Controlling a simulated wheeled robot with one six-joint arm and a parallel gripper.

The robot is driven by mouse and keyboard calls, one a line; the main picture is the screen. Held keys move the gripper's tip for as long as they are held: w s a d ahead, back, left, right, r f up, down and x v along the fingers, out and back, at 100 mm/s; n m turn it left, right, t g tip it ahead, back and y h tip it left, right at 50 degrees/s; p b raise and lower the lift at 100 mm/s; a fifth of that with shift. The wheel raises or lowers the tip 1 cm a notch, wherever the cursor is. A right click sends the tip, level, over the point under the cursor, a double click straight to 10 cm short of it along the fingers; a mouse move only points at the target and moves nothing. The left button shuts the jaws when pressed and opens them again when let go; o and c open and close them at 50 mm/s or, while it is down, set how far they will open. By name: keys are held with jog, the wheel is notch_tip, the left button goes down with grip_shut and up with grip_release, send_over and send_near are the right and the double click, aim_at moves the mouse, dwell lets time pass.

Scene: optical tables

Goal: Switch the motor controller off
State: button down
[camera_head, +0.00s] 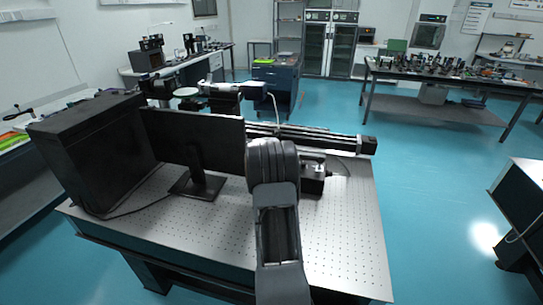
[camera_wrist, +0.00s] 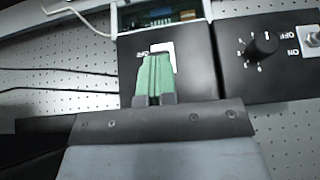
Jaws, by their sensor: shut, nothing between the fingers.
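My gripper (camera_wrist: 156,58) has green fingers, closed together and empty. In the wrist view its tips are over a black box (camera_wrist: 198,75), overlapping the lower left of a white switch plate (camera_wrist: 168,47). Touching or just above, I cannot tell. Small white lettering beside the plate is partly hidden. To the right is a second black box (camera_wrist: 265,85) with a round black knob (camera_wrist: 262,46), ON and OFF lettering and a toggle (camera_wrist: 312,36) at the picture edge. Which box is the motor controller is not readable. In the head view my arm hides the gripper; a black box (camera_head: 313,183) shows beside it.
A monitor (camera_head: 195,140) and a large black case (camera_head: 90,150) stand left on the perforated optical table (camera_head: 340,250). A long black linear stage (camera_head: 320,138) runs behind. An open-topped housing with a green circuit board (camera_wrist: 160,14) lies beyond the fingertips. The table's front right is clear.

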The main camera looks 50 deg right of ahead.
jog(key=shift+r, duration=0.1)
jog(key=shift+w+d+r, duration=0.3)
jog(key=shift+w+d, duration=0.1)
jog(key=shift+w+d+r, duration=0.1)
jog(key=shift+d+r, duration=0.05)
jog(key=shift+d, duration=0.25)
jog(key=shift+w+d+r, duration=0.1)
jog(key=shift+d, duration=0.3)
jog(key=shift+a+r+p, duration=0.1)
jog(key=shift+p, duration=0.25)
jog(key=shift+r+p, duration=0.55)
jog(key=shift+r, duration=0.15)
